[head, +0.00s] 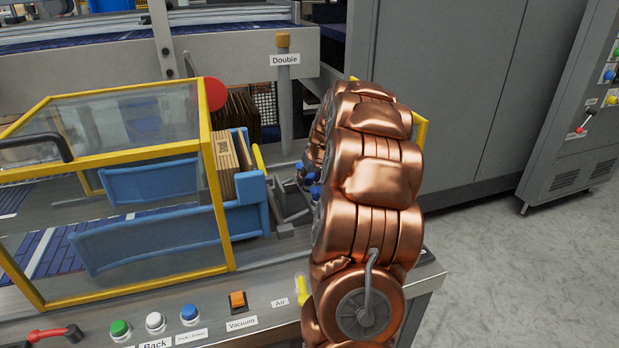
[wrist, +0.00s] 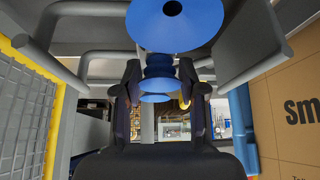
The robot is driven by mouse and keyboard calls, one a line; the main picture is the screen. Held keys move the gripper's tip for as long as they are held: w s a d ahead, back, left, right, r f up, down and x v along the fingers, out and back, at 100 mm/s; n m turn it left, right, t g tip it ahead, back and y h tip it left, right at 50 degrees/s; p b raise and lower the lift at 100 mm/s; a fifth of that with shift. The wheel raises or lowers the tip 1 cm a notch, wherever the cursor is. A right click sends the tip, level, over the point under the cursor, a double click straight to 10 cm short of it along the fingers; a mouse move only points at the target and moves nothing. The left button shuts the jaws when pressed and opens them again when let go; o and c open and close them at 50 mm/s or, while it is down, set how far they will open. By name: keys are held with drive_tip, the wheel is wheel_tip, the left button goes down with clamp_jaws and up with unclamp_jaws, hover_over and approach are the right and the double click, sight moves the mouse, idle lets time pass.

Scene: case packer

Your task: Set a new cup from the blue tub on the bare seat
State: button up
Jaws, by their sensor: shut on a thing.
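In the wrist view my gripper (wrist: 160,95) has its two dark fingers on either side of a blue ribbed suction cup (wrist: 156,80), shut on it. A second, larger-looking blue cup (wrist: 170,25) hangs at the top of the wrist view, nearer the camera. In the head view several small blue cups (head: 315,191) show just left of my copper arm, by grey metal bars; my gripper is hidden behind the arm. I cannot make out the bare seat or the blue tub in either view.
Grey bars (wrist: 90,32) and a grey plate (wrist: 246,45) surround the gripper closely. A printed carton (wrist: 290,110) stands at right and yellow-edged mesh (wrist: 30,110) at left. In the head view, a yellow-framed guard (head: 215,200) and flat cartons (head: 228,160) stand left of my arm.

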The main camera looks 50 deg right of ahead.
drive_tip(key=shift+f, duration=0.2)
drive_tip(key=o, duration=1)
drive_tip(key=shift+r, duration=0.1)
drive_tip(key=shift+r, duration=0.2)
drive_tip(key=v, duration=1.1)
drive_tip(key=shift+s+a+r, duration=0.1)
drive_tip(key=shift+s+r, duration=0.15)
drive_tip(key=shift+r, duration=0.1)
